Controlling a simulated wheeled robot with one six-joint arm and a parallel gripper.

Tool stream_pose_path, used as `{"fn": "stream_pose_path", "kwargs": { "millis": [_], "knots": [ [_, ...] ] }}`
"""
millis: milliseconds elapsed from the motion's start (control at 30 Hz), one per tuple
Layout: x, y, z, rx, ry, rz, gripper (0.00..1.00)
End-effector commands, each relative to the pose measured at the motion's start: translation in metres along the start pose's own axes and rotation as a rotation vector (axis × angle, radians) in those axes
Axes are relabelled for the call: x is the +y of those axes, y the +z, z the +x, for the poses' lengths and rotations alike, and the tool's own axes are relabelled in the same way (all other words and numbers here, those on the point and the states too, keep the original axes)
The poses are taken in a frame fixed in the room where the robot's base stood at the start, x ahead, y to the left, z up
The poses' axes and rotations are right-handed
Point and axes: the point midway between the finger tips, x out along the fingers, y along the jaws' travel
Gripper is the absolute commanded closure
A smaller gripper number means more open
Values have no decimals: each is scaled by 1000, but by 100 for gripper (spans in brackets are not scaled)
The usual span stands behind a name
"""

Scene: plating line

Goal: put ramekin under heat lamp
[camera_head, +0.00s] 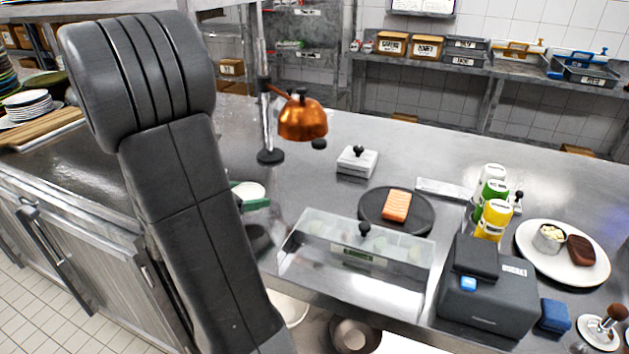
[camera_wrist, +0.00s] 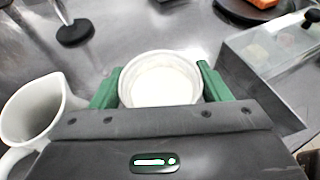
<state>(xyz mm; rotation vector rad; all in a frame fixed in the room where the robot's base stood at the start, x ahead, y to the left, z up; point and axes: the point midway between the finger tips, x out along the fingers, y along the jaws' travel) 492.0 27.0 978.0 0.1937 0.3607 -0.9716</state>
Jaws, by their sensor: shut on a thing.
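The white ramekin (camera_wrist: 160,84) is between the green fingers of my gripper (camera_wrist: 160,90) in the wrist view, upright with its open top facing up. My gripper is shut on it. In the head view, the ramekin (camera_head: 250,189) and a green finger show just right of my arm, which hides the rest. The heat lamp has a copper shade (camera_head: 303,121) on a post with a round black base (camera_head: 270,156), beyond the ramekin. In the wrist view the lamp base (camera_wrist: 75,33) is at the upper left. I cannot tell how high the ramekin is above the counter.
A white pitcher (camera_wrist: 32,112) stands left of my gripper in the wrist view. A clear-lidded ingredient box (camera_head: 350,270) is to the right, with a black plate of salmon (camera_head: 372,208) behind it. The steel counter (camera_head: 318,185) is clear below the lamp.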

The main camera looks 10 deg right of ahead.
Motion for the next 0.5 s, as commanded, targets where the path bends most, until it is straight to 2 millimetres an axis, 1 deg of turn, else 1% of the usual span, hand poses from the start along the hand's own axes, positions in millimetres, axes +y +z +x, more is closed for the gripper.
{"fn": "stream_pose_path", "kwargs": {
  "millis": [167, 500],
  "knots": [
    [-2, 11, 26, 0, -6, 3, 62],
    [-2, 36, 86, 0, -7, 2, 62]
  ]
}}
